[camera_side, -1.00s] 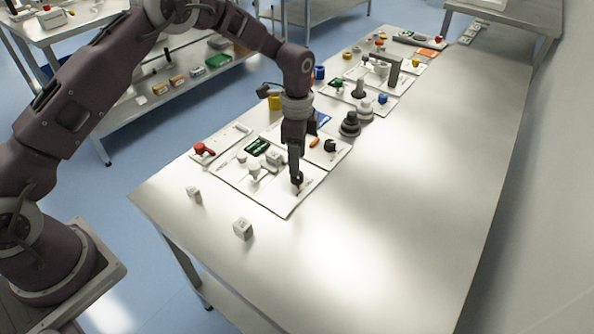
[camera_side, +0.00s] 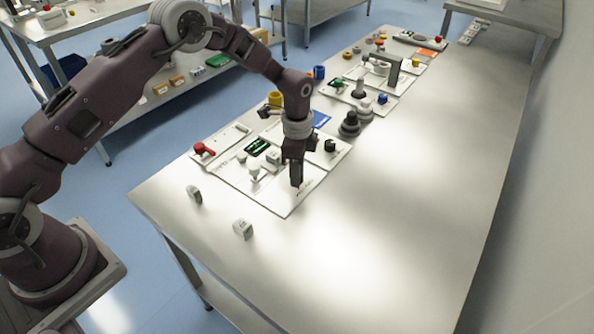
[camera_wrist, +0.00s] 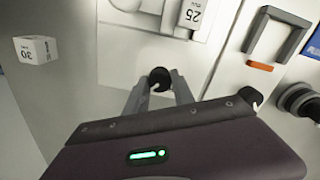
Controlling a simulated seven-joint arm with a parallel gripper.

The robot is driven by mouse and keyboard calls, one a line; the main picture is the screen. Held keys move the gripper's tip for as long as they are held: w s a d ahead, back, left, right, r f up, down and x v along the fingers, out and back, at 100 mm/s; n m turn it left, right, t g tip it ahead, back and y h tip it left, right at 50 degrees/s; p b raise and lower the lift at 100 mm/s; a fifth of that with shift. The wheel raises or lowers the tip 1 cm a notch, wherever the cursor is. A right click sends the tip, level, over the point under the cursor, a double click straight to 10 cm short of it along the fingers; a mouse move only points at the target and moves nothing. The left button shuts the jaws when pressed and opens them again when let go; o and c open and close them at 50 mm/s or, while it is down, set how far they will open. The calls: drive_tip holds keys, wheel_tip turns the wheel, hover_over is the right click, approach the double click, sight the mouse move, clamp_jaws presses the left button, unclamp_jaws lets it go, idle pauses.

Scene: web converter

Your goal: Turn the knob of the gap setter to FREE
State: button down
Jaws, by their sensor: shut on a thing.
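The black round knob (camera_wrist: 160,77) shows in the wrist view between the tips of my two grey fingers. It sits on a pale panel (camera_wrist: 120,38), which I take to be the gap setter. My gripper (camera_wrist: 161,84) is shut on the knob. In the side view my gripper (camera_side: 296,183) points down at the front right part of the white panel (camera_side: 282,207), and its fingers hide the knob. I cannot read a FREE mark or tell the knob's setting in either view.
A white cube marked 30 (camera_wrist: 36,50) stands at the left. A grey handle with an orange piece (camera_wrist: 262,66) is at the right. The table's right side (camera_side: 420,180) is clear.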

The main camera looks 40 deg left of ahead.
drive_tip(key=n, duration=0.7)
drive_tip(key=shift+n, duration=0.3)
drive_tip(key=n, duration=0.4)
drive_tip(key=shift+n, duration=2.1)
drive_tip(key=c, duration=1.1)
unclamp_jaws()
drive_tip(key=shift+o, duration=0.2)
